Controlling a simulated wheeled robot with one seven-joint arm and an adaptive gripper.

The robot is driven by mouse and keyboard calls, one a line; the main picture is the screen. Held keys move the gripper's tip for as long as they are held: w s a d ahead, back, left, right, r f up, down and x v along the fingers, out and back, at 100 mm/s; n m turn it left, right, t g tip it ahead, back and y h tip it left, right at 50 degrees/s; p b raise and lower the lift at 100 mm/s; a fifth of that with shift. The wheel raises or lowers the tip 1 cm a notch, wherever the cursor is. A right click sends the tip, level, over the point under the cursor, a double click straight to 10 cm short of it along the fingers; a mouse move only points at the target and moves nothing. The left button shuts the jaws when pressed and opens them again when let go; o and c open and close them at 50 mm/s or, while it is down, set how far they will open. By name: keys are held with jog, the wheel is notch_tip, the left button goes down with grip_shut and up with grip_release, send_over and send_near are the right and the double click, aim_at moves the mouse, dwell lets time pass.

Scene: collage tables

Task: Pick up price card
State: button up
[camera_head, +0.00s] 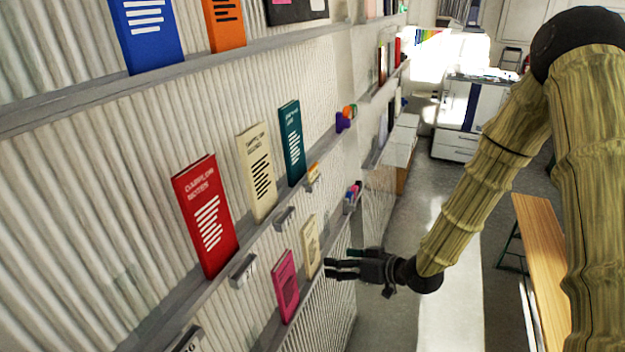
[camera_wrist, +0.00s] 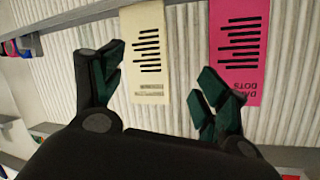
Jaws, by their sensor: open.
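Small grey and white tags, which look like price cards, sit along the middle shelf's front edge. One tag (camera_head: 243,270) is below the red book, another tag (camera_head: 284,218) is below the cream book, and one (camera_head: 187,341) is cut off at the bottom. I cannot tell which is the task's card. My gripper (camera_head: 327,267) is open and empty, pointing left at the lower shelf. In the wrist view, a cream booklet (camera_wrist: 149,60) shows beyond and between the fingers (camera_wrist: 160,68), apart from them. A pink booklet (camera_wrist: 238,50) is to its right, its text upside down.
A red book (camera_head: 205,215), a cream book (camera_head: 257,172) and a teal book (camera_head: 291,143) stand on the middle shelf. Corrugated wall panels back the shelves. A wooden table (camera_head: 541,240) is at right; the floor aisle (camera_head: 402,220) between looks clear.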

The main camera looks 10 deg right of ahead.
jog(key=w+d+r+n+y, duration=0.1)
jog(key=w+r+n+y, duration=0.15)
jog(key=r, duration=0.45)
jog(key=w+d+r+n+y, duration=0.1)
jog(key=w+d+r+y, duration=0.15)
jog(key=r, duration=0.45)
jog(key=n+y, duration=0.1)
jog(key=n, duration=0.2)
send_near(314, 167)
jog(key=shift+n, duration=0.25)
jog(key=shift+p+x, duration=2.35)
jog(key=shift+x, duration=2.1)
jog(key=c, duration=0.8)
